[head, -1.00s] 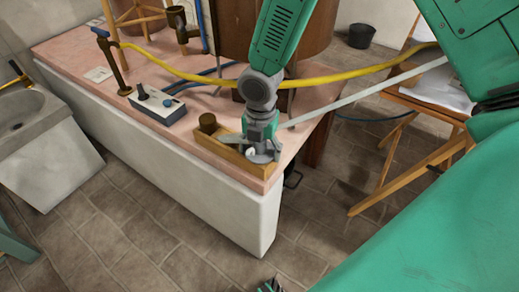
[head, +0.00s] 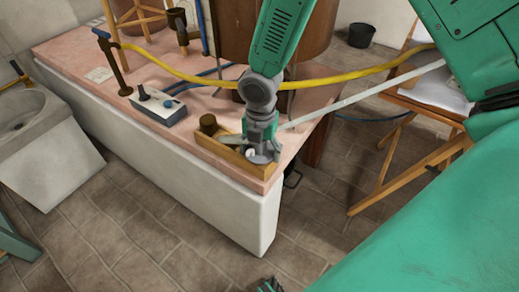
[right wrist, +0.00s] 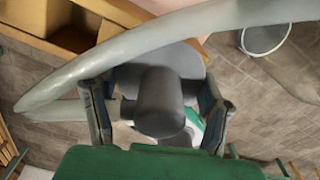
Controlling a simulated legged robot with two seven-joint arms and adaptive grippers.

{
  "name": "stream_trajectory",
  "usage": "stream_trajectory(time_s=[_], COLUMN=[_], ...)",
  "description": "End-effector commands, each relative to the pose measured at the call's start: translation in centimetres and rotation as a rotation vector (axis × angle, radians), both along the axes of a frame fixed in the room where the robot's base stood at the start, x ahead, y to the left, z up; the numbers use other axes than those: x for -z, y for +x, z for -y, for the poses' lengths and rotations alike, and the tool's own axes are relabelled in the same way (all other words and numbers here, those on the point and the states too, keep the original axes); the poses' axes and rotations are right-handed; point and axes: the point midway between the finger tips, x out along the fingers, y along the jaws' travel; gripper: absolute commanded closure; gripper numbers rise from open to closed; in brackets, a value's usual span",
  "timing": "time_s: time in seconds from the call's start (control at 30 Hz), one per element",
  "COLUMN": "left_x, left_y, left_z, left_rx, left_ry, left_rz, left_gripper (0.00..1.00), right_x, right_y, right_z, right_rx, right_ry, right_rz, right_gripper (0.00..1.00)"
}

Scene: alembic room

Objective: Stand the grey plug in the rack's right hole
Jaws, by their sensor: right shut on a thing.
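The wooden rack (head: 222,156) lies on the front corner of the pink counter, with a brown cylinder standing at its left end. My right gripper (head: 262,150) points down at the rack's right end and covers the hole there. Part of the rack (right wrist: 62,32) shows at upper left there. In the head view the gripper hides most of the plug, so I cannot tell whether it is in the hole.
A blue-and-white switch box (head: 158,105) stands left of the rack. A yellow hose (head: 190,76) runs behind my right gripper, and a pale grey tube (head: 365,93) passes close to it; it crosses the wrist view too (right wrist: 150,40). The counter's front edge is close.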

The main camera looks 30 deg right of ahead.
Motion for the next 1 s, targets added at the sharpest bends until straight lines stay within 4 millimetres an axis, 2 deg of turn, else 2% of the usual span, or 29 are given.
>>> stream_trajectory(time_s=[0.33,0.37,0.4,0.43,1.0], left_x=[-0.11,-0.11,-0.11,-0.11,-0.11], left_y=[0.0,0.0,0.0,0.0,-0.01], left_z=[0.0,0.0,0.0,0.0,0.0], left_rx=[0.0,0.0,0.0,0.0,0.0], left_ry=[0.0,0.0,0.0,0.0,0.0], left_rz=[0.0,0.0,0.0,0.0,0.0], left_gripper=[0.63,0.63,0.63,0.63,0.63], right_x=[-0.01,-0.01,-0.01,-0.01,-0.01], right_y=[0.0,0.0,0.0,0.0,-0.02], right_z=[0.0,0.0,0.0,0.0,0.0], right_rx=[0.0,0.0,0.0,0.0,0.0], right_ry=[0.0,0.0,0.0,0.0,0.0], right_rz=[0.0,0.0,0.0,0.0,0.0], right_gripper=[0.63,0.27,0.13,0.09,0.09])
